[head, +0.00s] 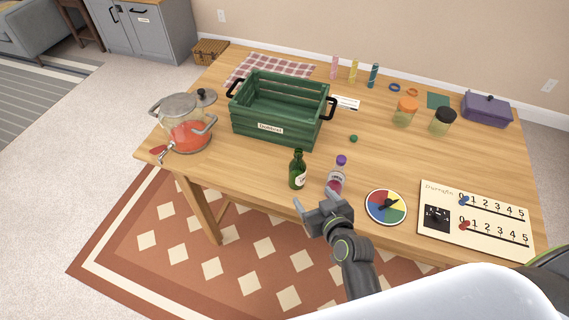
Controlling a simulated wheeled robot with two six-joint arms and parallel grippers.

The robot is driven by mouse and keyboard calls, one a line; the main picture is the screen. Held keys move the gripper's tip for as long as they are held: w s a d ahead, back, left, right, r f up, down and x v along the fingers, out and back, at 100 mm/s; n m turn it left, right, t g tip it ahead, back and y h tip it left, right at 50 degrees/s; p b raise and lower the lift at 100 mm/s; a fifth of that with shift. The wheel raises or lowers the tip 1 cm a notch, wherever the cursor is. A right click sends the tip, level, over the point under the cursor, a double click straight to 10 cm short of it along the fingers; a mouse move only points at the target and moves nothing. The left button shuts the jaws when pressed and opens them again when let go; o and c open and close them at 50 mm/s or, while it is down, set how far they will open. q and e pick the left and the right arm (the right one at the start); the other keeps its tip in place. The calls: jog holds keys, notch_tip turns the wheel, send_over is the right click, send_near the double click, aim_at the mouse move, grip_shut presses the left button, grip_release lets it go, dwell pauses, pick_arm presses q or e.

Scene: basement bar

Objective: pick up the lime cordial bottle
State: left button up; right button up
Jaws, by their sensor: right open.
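A dark green bottle (298,172) with a pale label stands upright near the front edge of the wooden table. A clear bottle with a purple cap (337,177) and a pinkish label stands just right of it. The labels are too small to read, so I cannot tell for sure which is the lime cordial. My right gripper (322,203) is open and empty at the table's front edge, on the near side of both bottles. It shows close below them in the picture. My left gripper is not in view.
A green crate (278,135) stands behind the bottles. A glass pot (187,128) with red contents is at the left. A colour wheel (386,206) and a number board (474,219) lie to the right. Jars (404,114) and a purple box (486,109) stand farther back.

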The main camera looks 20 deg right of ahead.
aim_at(299, 176)
jog(key=b+x, duration=0.5)
jog(key=x, duration=0.4)
jog(key=shift+w+d+f, duration=0.1)
jog(key=shift+w+f, duration=0.2)
jog(key=shift+b+x, duration=0.85)
jog(key=shift+x, duration=0.1)
jog(key=b+x, duration=0.4)
jog(key=shift+d, duration=0.25)
jog(key=shift+w+a+f+b, duration=0.1)
jog(key=shift+w+f+b, duration=0.1)
jog(key=shift+w+b, duration=0.35)
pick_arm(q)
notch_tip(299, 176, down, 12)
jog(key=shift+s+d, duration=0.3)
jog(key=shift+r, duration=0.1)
pick_arm(e)
jog(key=shift+r, duration=0.1)
jog(key=c, duration=1.3)
